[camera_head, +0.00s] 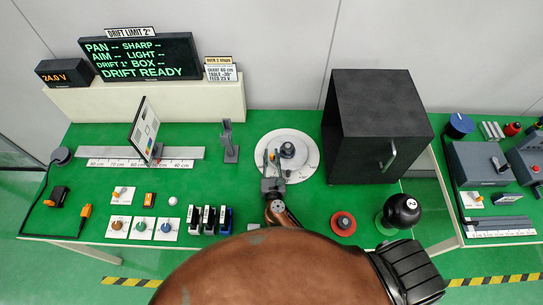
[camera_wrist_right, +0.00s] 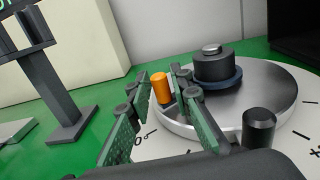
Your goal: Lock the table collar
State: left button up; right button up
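The round table (camera_head: 301,165) is a silver disc on a white dial with degree marks, right of the middle of the green bench. It also shows in the wrist view (camera_wrist_right: 277,84). A dark hub (camera_wrist_right: 213,68) with a blue-grey ring stands at its centre. A small orange knob (camera_wrist_right: 160,88) stands upright at the disc's near left edge. My right gripper (camera_head: 271,156) is over the dial's left side. In the wrist view its fingers (camera_wrist_right: 163,76) are apart, with the orange knob between their tips; contact is unclear. My left gripper is not in view.
A large black box (camera_head: 372,125) with a handle stands right of the dial. A grey post (camera_head: 230,143) stands left of it. A red disc with a dark knob (camera_head: 343,223) and a black ball (camera_head: 402,210) lie front right. Several small holders (camera_head: 209,219) stand front left.

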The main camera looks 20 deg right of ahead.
jog(key=shift+v, duration=5.95)
jog(key=shift+a, duration=0.1)
